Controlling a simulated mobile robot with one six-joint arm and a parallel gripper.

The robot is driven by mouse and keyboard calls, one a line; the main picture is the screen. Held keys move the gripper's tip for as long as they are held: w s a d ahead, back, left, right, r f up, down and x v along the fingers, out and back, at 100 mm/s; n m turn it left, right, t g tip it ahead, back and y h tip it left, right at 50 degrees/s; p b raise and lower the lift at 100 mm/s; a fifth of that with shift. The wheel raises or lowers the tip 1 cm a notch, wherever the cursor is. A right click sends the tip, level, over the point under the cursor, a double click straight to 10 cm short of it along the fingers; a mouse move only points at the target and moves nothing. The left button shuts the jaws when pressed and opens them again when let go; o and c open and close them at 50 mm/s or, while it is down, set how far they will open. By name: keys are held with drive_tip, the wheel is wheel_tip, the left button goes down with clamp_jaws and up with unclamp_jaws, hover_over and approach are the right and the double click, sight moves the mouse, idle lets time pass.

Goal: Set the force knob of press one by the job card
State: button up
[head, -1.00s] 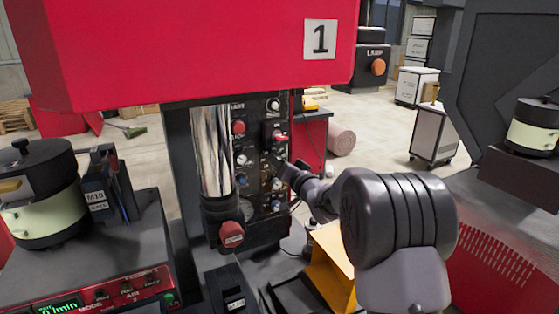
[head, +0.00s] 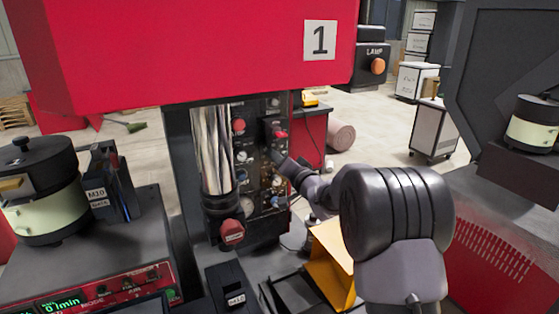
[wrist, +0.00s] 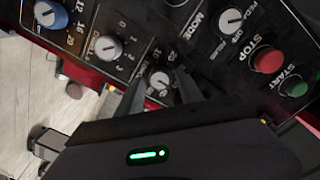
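Press one carries a sign with a 1 (head: 320,39) on its red head. Its dark control panel (head: 250,135) stands beside the shiny column. My gripper (head: 279,157) is at the panel's right side in the head view. In the wrist view my gripper (wrist: 159,82) has its dark fingers apart around a small grey knob (wrist: 159,80), with gaps beside it. A DWELL knob (wrist: 107,47), a blue-capped knob (wrist: 48,14) with a scale reading 12, 16, 20, and a MODE knob (wrist: 232,20) also show. I cannot read which is the force knob. No job card is clearly readable.
A red STOP button (wrist: 267,59) and a green START button (wrist: 294,86) lie close to my gripper's right. A bowl feeder (head: 42,190) and an M10 label (head: 97,193) stand at left. A yellow chute (head: 332,262) is below my arm.

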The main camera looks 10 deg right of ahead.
drive_tip(key=shift+o, duration=0.2)
drive_tip(key=f+p+v, duration=0.1)
drive_tip(key=v, duration=1.6)
drive_tip(key=shift+s+r, duration=0.2)
drive_tip(key=shift+r, duration=0.2)
drive_tip(key=s+d+m+g+h+b, duration=0.15)
drive_tip(key=s+g+h, duration=0.35)
drive_tip(key=s, duration=0.6)
drive_tip(key=s+a+f+n+g, duration=0.1)
drive_tip(key=s+a+f+g, duration=0.1)
drive_tip(key=s, duration=0.5)
drive_tip(key=s+a+f+n+g+y+b, duration=0.1)
drive_tip(key=s+a+f+g, duration=0.1)
drive_tip(key=s+a, duration=0.3)
drive_tip(key=s+a+f+n+g+y+b, duration=0.1)
drive_tip(key=s+a, duration=0.3)
drive_tip(key=s, duration=0.6)
drive_tip(key=shift+s+f+g, duration=0.15)
drive_tip(key=shift+f+g, duration=0.35)
drive_tip(key=shift+f, duration=0.4)
